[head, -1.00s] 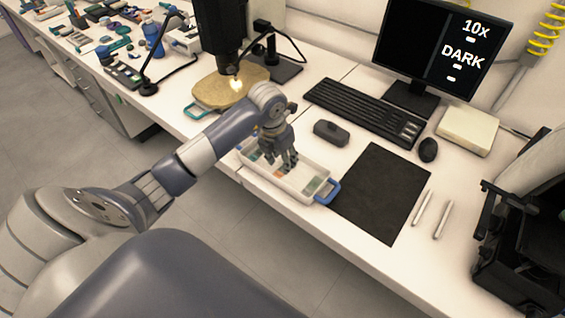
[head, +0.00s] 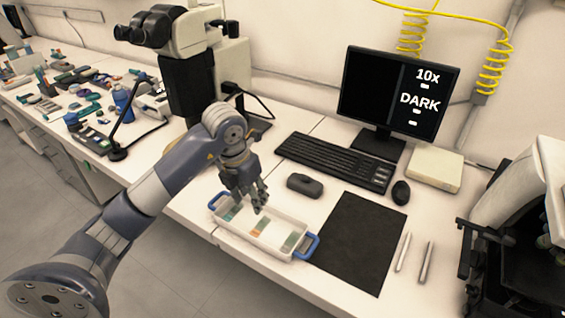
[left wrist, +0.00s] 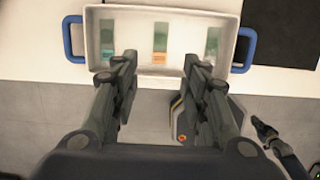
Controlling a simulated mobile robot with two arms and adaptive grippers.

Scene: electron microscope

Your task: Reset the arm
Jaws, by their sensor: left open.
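My left gripper (head: 258,208) is open and empty, pointing down over the white tray (head: 222,226) with blue end handles. In the left wrist view its two fingers (left wrist: 160,66) stand apart, overlapping the near part of the tray (left wrist: 188,14). The tray holds slides: a teal-ended one (left wrist: 107,42) at left, an orange-ended one (left wrist: 160,44) in the middle and a greenish one (left wrist: 212,42) at right. A dark jointed part at the lower right of the left wrist view may be my right gripper (left wrist: 275,140); its jaw state is unclear.
A microscope (head: 187,75) stands behind my left arm. A keyboard (head: 335,160), a dark box (head: 305,185), a mouse (head: 401,192) and a black mat (head: 355,245) lie right of the tray. The monitor (head: 395,100) reads 10x and DARK. Dark equipment (head: 490,235) stands at far right.

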